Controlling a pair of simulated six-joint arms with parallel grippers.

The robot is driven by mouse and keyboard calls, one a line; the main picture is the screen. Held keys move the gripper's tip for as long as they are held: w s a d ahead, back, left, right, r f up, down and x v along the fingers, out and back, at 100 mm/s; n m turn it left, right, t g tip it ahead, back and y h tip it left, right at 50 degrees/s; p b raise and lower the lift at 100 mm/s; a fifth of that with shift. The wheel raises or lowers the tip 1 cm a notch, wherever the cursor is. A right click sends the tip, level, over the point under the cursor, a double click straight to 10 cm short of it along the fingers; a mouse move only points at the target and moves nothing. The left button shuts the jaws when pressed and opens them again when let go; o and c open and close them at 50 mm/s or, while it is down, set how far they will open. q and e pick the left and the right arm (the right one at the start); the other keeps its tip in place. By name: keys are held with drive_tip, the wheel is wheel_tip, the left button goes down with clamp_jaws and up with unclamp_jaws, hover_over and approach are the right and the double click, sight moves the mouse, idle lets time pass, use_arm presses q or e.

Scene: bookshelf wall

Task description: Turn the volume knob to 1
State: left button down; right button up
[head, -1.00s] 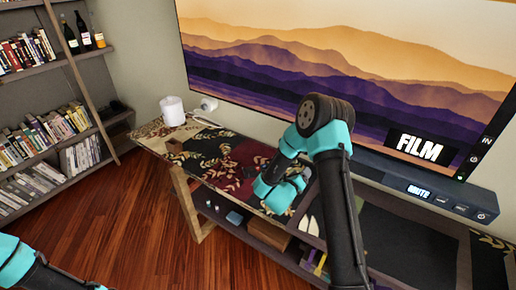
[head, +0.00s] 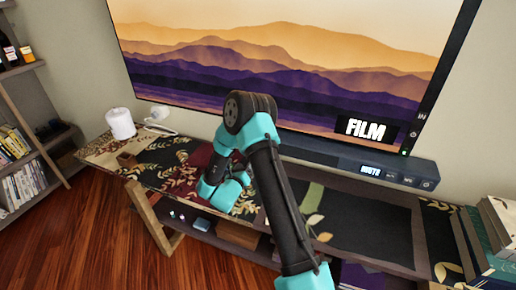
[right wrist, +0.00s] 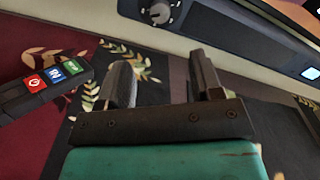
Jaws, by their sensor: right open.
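The volume knob (right wrist: 158,12) is a round dial with a light pointer on the soundbar's front, at the top of the right wrist view. The soundbar (right wrist: 230,40) runs to the right and has a lit display. In the head view the soundbar (head: 330,160) lies below the TV and its display seems to read MUTE; my right arm covers its left part and the knob. My right gripper (right wrist: 163,75) is open and empty, its fingers apart, below the knob and not touching it. In the head view it is hidden behind my wrist. My left gripper is out of view.
A black remote (right wrist: 45,85) with red, blue and green buttons lies left of my right gripper. The TV (head: 290,60) stands behind the soundbar.

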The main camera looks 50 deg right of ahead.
drive_tip(key=x, duration=1.4)
drive_tip(key=shift+w+d, duration=0.1)
drive_tip(key=shift+d, duration=0.1)
drive_tip(key=c, duration=0.9)
